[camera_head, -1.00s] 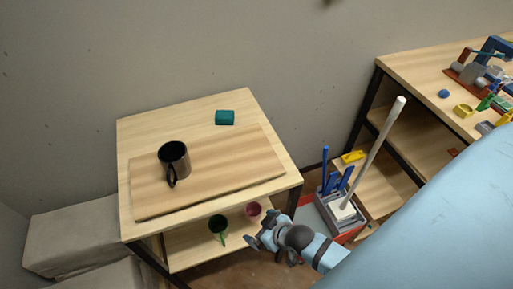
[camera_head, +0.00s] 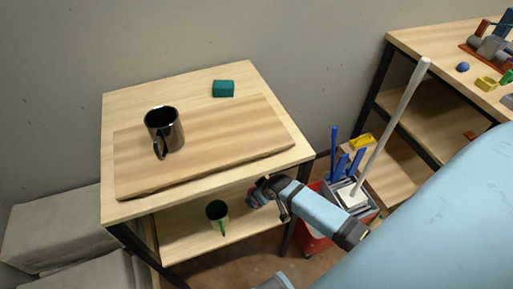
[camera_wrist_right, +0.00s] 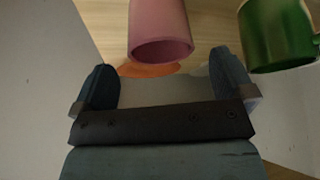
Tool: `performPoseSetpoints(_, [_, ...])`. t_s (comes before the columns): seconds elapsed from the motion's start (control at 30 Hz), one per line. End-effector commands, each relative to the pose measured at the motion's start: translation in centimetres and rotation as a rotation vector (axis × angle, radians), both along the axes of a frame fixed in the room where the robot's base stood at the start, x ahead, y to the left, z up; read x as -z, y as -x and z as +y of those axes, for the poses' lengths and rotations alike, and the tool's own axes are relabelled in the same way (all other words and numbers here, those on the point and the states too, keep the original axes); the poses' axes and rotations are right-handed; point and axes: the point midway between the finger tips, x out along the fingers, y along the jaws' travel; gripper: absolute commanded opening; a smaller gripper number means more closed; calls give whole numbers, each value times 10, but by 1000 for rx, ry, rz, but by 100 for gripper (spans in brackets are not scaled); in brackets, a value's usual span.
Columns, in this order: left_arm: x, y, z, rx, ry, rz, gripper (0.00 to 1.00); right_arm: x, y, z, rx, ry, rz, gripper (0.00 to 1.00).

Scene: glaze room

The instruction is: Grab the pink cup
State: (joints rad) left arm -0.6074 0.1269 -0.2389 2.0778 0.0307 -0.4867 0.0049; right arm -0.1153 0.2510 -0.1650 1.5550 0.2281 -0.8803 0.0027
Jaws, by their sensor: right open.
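The pink cup (camera_wrist_right: 160,30) shows in the right wrist view, ahead of and between the two fingers, with a visible gap to them. In the head view it is mostly or wholly hidden behind my right gripper (camera_head: 262,192), which is at the right part of the small table's lower shelf. My right gripper also shows in the wrist view (camera_wrist_right: 162,65), with its fingers spread and nothing held. My left gripper is not in view.
A green cup (camera_head: 217,215) stands on the lower shelf (camera_head: 185,245), left of my right gripper; it is close beside the pink cup in the wrist view (camera_wrist_right: 278,35). The tabletop (camera_head: 130,105) above holds a board (camera_head: 240,135), a black mug (camera_head: 164,130) and a teal block (camera_head: 223,88).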

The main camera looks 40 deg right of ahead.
Motion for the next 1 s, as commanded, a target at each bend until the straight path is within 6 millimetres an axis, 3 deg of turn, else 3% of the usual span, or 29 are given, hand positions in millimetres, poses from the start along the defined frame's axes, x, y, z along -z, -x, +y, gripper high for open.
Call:
performPoseSetpoints(0.33, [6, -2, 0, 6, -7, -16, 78, 45, -24, 4, 0, -1, 1, 100])
performPoseSetpoints(0.67, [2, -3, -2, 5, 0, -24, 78, 52, -29, 5, -1, 0, 0, 100])
performPoseSetpoints(0.7, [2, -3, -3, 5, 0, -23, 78, 52, -29, 5, -1, 0, 0, 98])
performPoseSetpoints(0.93, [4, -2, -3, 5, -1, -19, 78, 52, -29, 5, -1, 0, 0, 45])
performPoseSetpoints(1.0, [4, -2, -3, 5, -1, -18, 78, 52, -29, 5, -1, 0, -1, 44])
